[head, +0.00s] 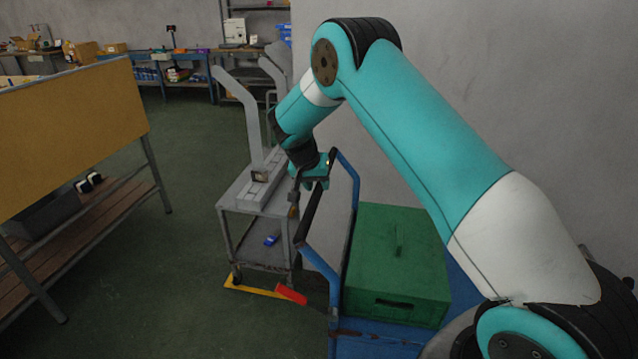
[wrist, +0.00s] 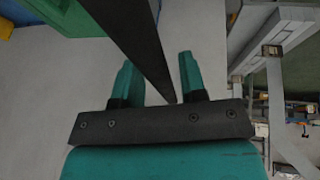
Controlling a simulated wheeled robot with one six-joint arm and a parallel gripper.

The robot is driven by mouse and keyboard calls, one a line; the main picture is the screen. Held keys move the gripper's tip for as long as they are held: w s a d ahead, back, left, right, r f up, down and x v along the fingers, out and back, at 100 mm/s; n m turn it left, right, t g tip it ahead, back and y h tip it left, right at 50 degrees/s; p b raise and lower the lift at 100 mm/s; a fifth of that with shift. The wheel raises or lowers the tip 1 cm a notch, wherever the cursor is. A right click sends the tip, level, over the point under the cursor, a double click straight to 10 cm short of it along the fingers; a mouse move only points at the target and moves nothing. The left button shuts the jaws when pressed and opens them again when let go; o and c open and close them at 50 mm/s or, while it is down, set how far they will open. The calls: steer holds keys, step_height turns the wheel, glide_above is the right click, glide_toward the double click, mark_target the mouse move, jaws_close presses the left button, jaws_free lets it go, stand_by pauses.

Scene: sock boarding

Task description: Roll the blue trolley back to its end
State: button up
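The blue trolley (head: 345,345) stands at the lower middle, partly hidden by my arm. A green box (head: 395,262) sits on it. Its upright blue frame carries a dark push bar (head: 308,215) on the side toward the grey cart. My gripper (head: 314,182) is at the far end of that bar. In the wrist view, the two teal fingers of my gripper (wrist: 158,70) are apart. The dark bar (wrist: 140,40) runs between them, with a gap beside the right finger. The bar's depth between the fingers is hard to judge.
A grey cart (head: 240,200) with grey leg-shaped boards (head: 240,110) stands just left of the bar. A yellow floor strip (head: 258,289) with a red end (head: 291,294) lies below it. A wooden-shelved bench (head: 90,220) is at left. Green floor between is clear.

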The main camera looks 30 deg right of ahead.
steer(key=o, duration=0.3)
steer(key=shift+w+a, duration=0.3)
steer(key=shift+a, duration=0.15)
steer(key=shift+s+d+r, duration=0.1)
steer(key=shift+d, duration=0.2)
steer(key=b+v, duration=0.1)
steer(key=v, duration=1.6)
steer(key=shift+b, duration=0.4)
steer(key=shift+s+a+r, duration=0.1)
steer(key=shift+r, duration=0.05)
